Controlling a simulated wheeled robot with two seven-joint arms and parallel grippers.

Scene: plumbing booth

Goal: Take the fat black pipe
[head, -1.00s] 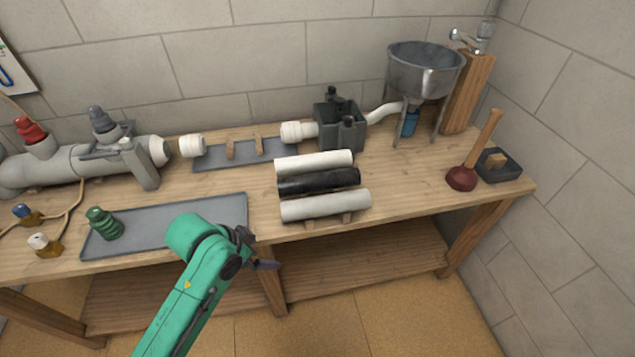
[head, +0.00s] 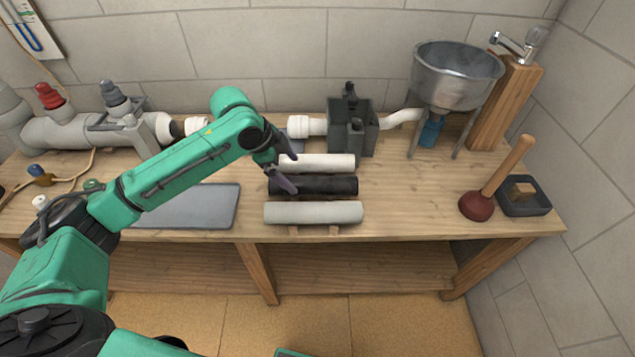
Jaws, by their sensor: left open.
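The fat black pipe (head: 325,186) lies across the workbench in the head view, between a white pipe (head: 325,163) behind it and a thick grey-white pipe (head: 315,212) in front. My left gripper (head: 291,173) is open at the left end of the pipes. One finger is near the white pipe and the other overlaps the left part of the black pipe in the picture. I cannot tell whether either finger touches. The gripper covers part of the black pipe's left end. My right gripper is not in view.
A dark grey box (head: 352,130) with white fittings stands behind the pipes. A metal funnel (head: 455,75) on legs, a plunger (head: 478,205) and a small dark tray (head: 523,196) are to the right. A grey mat (head: 195,207) lies left.

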